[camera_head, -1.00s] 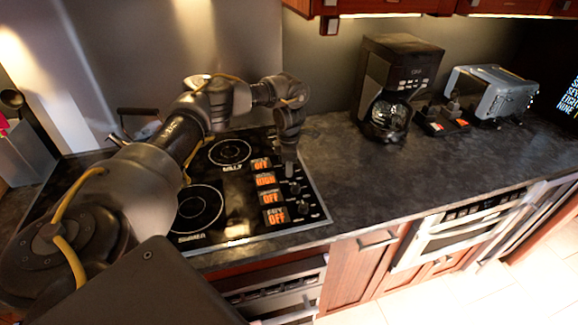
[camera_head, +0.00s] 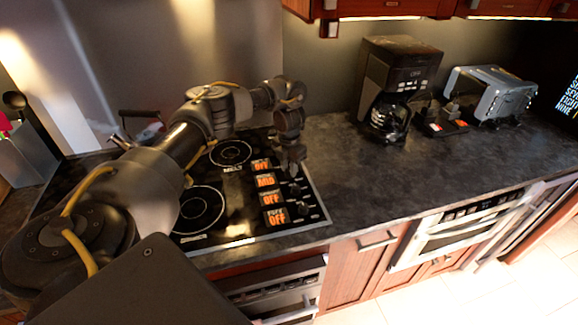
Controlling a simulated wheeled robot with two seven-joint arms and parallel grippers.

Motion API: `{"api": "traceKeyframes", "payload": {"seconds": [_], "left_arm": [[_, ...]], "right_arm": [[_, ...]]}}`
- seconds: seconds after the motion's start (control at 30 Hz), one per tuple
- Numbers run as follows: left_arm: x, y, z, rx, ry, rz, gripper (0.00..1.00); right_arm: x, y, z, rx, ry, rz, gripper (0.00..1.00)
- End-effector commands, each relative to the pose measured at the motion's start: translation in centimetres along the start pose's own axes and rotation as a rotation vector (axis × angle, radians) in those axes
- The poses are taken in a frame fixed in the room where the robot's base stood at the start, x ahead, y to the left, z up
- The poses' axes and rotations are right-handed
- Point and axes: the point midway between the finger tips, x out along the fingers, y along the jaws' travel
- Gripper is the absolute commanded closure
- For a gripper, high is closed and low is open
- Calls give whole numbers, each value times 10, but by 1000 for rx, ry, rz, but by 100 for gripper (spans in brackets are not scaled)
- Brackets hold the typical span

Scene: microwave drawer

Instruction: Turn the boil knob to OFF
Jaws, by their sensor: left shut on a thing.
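The black cooktop (camera_head: 240,215) has a column of lit orange displays with knobs to their right. The second display from the far end (camera_head: 266,181) reads MID; the others read OFF. The small names above the displays are too small to read surely. My left gripper (camera_head: 292,169) points down at the far part of the knob column and is shut on a knob, which its fingers mostly hide. Nearer knobs (camera_head: 303,207) stand free in front of it. My right gripper is not in view.
A coffee maker (camera_head: 396,85) and a blue-grey toaster (camera_head: 488,92) stand at the back right. The dark counter (camera_head: 375,175) right of the cooktop is clear. A utensil holder (camera_head: 27,158) is at the far left. My left arm covers much of the cooktop's left side.

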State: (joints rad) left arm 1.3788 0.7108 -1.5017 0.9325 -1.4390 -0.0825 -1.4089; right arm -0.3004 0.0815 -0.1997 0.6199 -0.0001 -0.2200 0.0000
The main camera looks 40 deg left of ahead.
Motion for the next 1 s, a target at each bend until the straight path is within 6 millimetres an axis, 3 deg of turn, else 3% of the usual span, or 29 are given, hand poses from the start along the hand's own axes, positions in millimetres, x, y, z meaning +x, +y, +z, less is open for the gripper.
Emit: {"api": "traceKeyframes", "payload": {"seconds": [1.0], "left_arm": [[-3,1,0,-967,-1,-1,96]], "right_arm": [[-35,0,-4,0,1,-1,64]]}}
